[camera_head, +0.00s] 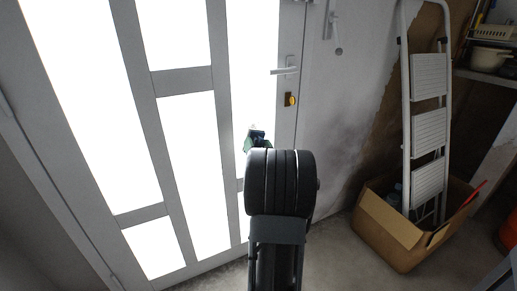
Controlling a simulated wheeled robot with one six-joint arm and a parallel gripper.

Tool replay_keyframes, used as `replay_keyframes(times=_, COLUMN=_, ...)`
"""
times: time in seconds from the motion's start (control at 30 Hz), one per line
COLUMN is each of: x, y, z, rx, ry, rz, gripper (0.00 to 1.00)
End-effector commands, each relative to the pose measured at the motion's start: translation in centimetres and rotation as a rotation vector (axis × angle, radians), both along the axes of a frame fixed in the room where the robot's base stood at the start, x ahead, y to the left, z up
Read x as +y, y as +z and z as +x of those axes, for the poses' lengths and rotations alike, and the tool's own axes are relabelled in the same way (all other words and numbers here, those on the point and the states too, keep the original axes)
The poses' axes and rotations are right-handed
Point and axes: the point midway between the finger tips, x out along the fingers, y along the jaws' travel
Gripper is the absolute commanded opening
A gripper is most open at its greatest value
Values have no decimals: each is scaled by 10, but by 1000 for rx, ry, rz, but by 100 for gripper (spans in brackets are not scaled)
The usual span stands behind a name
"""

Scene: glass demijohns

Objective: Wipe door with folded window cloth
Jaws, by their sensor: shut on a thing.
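The door (178,78) fills the left half of the view, with a grey frame and bright white glass panes. Its handle (286,70) is at its right side, with a yellow-knobbed lock below. My gripper (257,134) shows only in part beyond my dark arm, in front of the lower right pane. My arm hides much of both. I cannot tell whether the cloth touches the glass.
A cardboard box (388,232) stands on the floor at the right, with bottles in it. A shelf (488,76) holding a bowl is at the upper right. Bare floor lies between door and box.

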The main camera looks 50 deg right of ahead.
Motion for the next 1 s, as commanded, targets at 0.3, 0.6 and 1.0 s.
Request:
replay_keyframes(times=0.3, x=-11, y=0, z=28, rx=-1, ry=2, rz=1, gripper=41)
replay_keyframes(times=0.6, x=-18, y=-1, z=46, rx=2, ry=1, rz=1, gripper=41)
replay_keyframes(times=1.0, x=-20, y=-1, z=50, rx=1, ry=0, rz=0, gripper=41)
